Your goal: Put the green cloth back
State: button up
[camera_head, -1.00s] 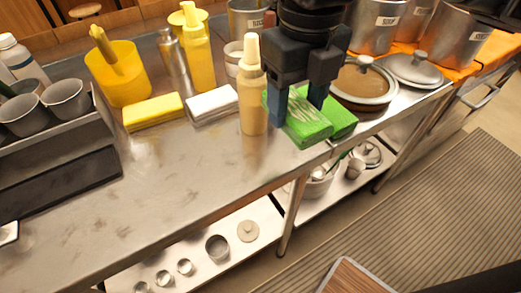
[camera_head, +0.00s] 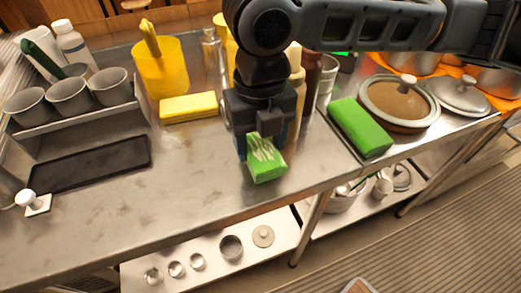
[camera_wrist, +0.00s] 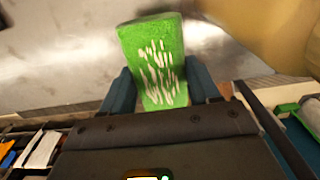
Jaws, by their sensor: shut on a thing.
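A green cloth (camera_head: 266,164) with white streaks is held in my gripper (camera_head: 262,150), above the steel counter near its front edge. In the wrist view the green cloth (camera_wrist: 156,62) sits between my two blue fingers (camera_wrist: 160,90), which press on its sides. A second, plain green cloth (camera_head: 359,127) lies on the counter to the right, beside the lidded pan. A yellow cloth (camera_head: 189,107) lies on the counter to the left, behind my gripper. The white cloth is not visible in the head view now; my arm covers that area.
A beige bottle (camera_head: 297,80) stands behind my gripper, partly hidden. A yellow container (camera_head: 160,68) stands at the back left, near grey cups (camera_head: 70,95) in a rack. A lidded pan (camera_head: 398,103) is at right. The counter's front left (camera_head: 170,190) is clear.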

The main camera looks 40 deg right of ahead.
aim_at(260, 145)
jog(key=shift+f, duration=1.6)
jog(key=shift+f, duration=0.2)
jog(key=o, duration=1.1)
jog(key=shift+o, duration=0.2)
jog(key=shift+r, duration=0.1)
notch_tip(260, 145, up, 12)
jog(key=shift+r+p, duration=0.1)
jog(key=shift+p, duration=0.2)
